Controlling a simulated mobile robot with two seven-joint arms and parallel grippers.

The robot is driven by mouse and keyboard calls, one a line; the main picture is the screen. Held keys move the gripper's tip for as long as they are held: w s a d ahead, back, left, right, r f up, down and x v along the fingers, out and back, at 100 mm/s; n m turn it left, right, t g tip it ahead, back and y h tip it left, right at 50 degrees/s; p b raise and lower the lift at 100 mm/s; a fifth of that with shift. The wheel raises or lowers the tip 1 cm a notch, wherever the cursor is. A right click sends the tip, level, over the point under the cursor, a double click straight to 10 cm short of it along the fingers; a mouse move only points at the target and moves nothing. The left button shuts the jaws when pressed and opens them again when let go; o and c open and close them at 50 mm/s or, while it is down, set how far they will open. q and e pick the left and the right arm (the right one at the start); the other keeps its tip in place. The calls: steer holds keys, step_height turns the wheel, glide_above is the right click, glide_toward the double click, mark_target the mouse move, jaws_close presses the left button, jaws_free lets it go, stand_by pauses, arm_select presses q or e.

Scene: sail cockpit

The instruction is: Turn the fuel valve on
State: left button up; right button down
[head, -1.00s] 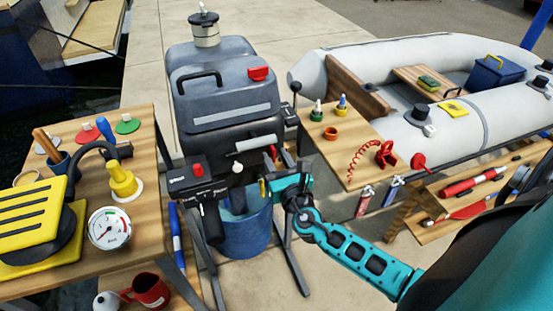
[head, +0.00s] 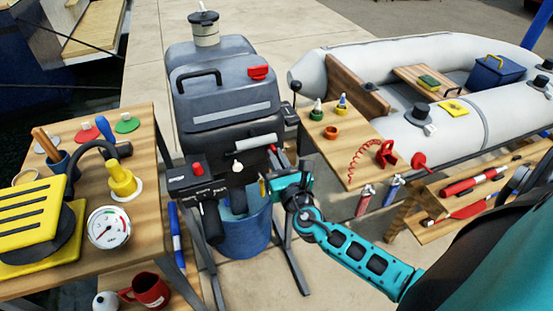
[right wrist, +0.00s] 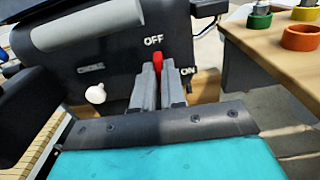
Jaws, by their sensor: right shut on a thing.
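The fuel valve is a small red lever (right wrist: 157,60) on the dark side of the outboard engine (head: 222,105). In the right wrist view it stands upright below the OFF label (right wrist: 153,41), with the ON label (right wrist: 188,71) to its lower right. My right gripper (right wrist: 158,78) is shut on the lever, its two grey fingers on either side of it. In the head view the right gripper (head: 268,186) is at the engine's right side, and the lever shows as a small red bit above it. My left gripper is not in view.
A white knob (right wrist: 96,94) sits left of the lever. A blue bucket (head: 247,230) stands under the engine. A wooden table (head: 345,176) with small pots is close on the right. Another workbench (head: 142,205) stands left. An inflatable boat (head: 430,70) lies behind.

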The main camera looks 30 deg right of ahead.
arm_select(q)
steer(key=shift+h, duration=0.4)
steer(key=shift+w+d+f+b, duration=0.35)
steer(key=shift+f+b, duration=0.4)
steer(key=shift+b, duration=0.65)
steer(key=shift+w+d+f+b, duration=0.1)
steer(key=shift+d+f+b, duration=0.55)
steer(key=shift+b, duration=0.8)
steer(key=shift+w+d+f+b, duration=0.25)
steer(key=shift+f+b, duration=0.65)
steer(key=shift+b, duration=0.5)
arm_select(e)
steer(key=shift+s+d+f+m, duration=0.1)
steer(key=shift+d+f+m, duration=0.05)
steer(key=shift+m, duration=2.75)
steer(key=shift+d+f+m, duration=0.15)
steer(key=shift+f+m, duration=0.05)
steer(key=shift+m, duration=2.7)
steer(key=shift+s+d+f+m, duration=0.1)
steer(key=shift+d+f+m, duration=0.05)
steer(key=shift+m, duration=2.75)
steer(key=c, duration=1.2)
jaws_free()
